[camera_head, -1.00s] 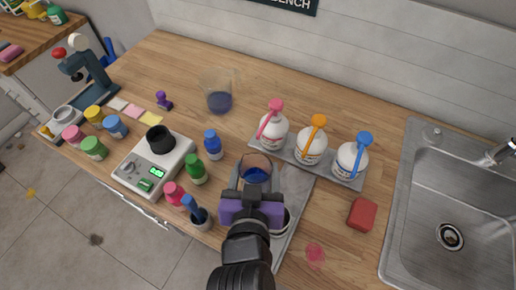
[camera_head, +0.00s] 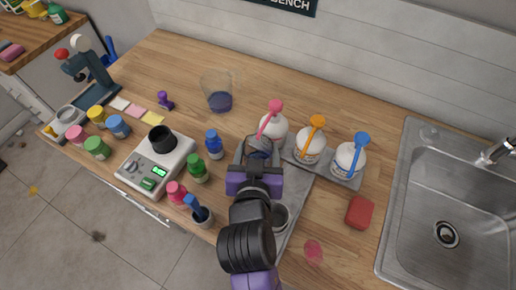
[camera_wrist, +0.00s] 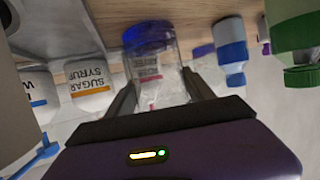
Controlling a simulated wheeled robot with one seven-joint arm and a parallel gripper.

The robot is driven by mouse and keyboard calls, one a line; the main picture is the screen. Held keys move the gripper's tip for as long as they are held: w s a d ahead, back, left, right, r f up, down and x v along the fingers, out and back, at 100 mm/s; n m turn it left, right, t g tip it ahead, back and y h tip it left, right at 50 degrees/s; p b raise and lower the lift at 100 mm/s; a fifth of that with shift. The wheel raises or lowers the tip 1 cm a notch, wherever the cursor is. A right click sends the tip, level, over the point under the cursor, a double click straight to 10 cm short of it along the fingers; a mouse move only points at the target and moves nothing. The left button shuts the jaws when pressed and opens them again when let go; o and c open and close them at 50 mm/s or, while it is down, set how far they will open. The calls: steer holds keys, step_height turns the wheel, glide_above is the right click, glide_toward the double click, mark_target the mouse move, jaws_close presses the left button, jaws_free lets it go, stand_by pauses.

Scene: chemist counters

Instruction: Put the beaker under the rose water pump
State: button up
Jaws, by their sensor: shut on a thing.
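My gripper (camera_head: 258,160) is shut on a small clear beaker (camera_head: 259,146) with dark blue contents. In the wrist view the beaker (camera_wrist: 152,68) sits between the two fingers, and a "ROSE WATER" label shows through its glass. The pink-topped rose water pump (camera_head: 274,108) is just behind and right of the beaker in the head view, on its white bottle (camera_head: 279,125). I cannot tell whether the beaker is directly under its spout. The gripper hides part of the beaker.
The orange pump (camera_head: 314,135) and blue pump (camera_head: 358,150) stand to the right on the grey tray (camera_head: 348,183). A larger beaker (camera_head: 218,92) stands at the back left. A green bottle (camera_head: 197,169) and a blue bottle (camera_head: 214,143) stand close left.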

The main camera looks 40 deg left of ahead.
steer(key=o, duration=1.7)
steer(key=shift+f, duration=0.15)
steer(key=shift+r, duration=0.3)
steer(key=shift+s+d, duration=0.25)
steer(key=shift+s, duration=0.1)
steer(key=b+v, duration=0.1)
steer(key=v, duration=1)
